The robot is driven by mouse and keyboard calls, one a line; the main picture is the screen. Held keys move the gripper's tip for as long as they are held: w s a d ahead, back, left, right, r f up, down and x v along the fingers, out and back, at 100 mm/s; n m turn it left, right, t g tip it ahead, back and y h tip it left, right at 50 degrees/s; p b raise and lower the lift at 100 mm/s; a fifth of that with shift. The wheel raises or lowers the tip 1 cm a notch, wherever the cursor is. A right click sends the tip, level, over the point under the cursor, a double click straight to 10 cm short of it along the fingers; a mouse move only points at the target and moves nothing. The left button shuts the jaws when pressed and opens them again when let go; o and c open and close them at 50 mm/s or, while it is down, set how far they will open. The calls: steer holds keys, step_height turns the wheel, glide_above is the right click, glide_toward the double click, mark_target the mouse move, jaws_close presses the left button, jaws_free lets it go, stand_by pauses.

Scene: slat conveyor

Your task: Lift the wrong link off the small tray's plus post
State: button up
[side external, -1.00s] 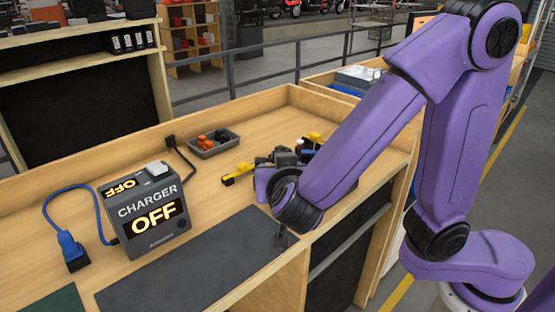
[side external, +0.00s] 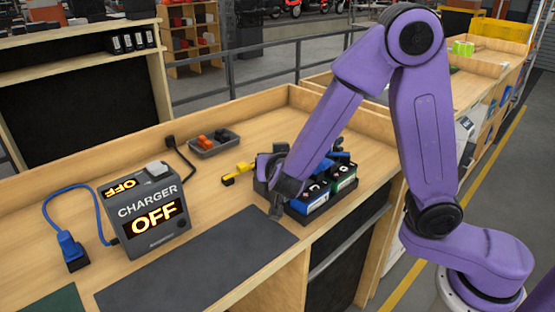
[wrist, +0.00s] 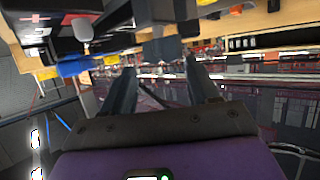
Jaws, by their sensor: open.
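My arm covers part of the tray in the side view. A small grey tray (side external: 204,154) with orange and black pieces sits farther back. No link or plus post can be picked out clearly in either view.
A grey charger (side external: 155,228) reading OFF stands left, with a blue-plugged cable (side external: 70,247). A yellow piece (side external: 238,174) lies behind my gripper. A dark mat (side external: 195,262) covers the front of the bench and is bare. A raised wooden edge runs along the back.

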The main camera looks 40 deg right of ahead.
steer(key=shift+x, duration=2.25)
steer(key=shift+d+r, duration=0.1)
steer(key=shift+r, duration=0.1)
jaws_close()
steer(key=shift+r, duration=0.8)
steer(key=s+d+r, duration=0.2)
steer(key=s+r, duration=0.9)
steer(key=s, duration=0.2)
steer(key=shift+s, duration=0.35)
